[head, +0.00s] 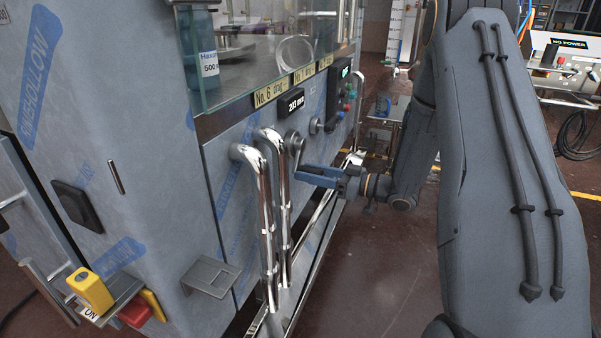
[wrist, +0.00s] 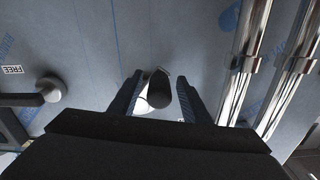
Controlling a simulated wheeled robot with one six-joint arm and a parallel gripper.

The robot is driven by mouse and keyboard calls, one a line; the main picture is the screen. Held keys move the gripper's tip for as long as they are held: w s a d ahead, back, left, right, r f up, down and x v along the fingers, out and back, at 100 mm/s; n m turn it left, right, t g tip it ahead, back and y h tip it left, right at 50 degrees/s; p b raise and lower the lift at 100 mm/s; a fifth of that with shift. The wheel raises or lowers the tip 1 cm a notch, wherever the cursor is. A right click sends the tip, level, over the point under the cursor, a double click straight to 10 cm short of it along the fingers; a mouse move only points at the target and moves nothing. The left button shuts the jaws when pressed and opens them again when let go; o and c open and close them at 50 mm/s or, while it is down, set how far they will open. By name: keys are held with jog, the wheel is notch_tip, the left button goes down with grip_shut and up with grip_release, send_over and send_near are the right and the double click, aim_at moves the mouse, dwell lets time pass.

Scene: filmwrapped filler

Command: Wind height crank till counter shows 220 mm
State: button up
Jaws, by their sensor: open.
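The counter (head: 291,102) is a small dark display on the machine's front panel; its digits look like 203 mm, though they are small. The height crank (head: 297,146) is below it, partly hidden behind polished steel pipes. My gripper (head: 304,173) has blue fingers pointing at the panel just below the crank. In the wrist view my gripper (wrist: 160,79) is open, with the crank's handle (wrist: 158,90), dark-ended with a pale metal part, showing between the fingers. A gap shows on the right; I cannot tell whether the left finger touches it.
Two vertical steel pipes (head: 266,215) stand close to the gripper; they also show in the wrist view (wrist: 241,70). A lever with a round hub (wrist: 52,88) is by a FREE label (wrist: 12,70). A small bracket (head: 211,276) juts out. Floor (head: 385,265) right of the machine is clear.

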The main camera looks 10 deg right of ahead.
jog(key=shift+x, duration=1.65)
grip_shut()
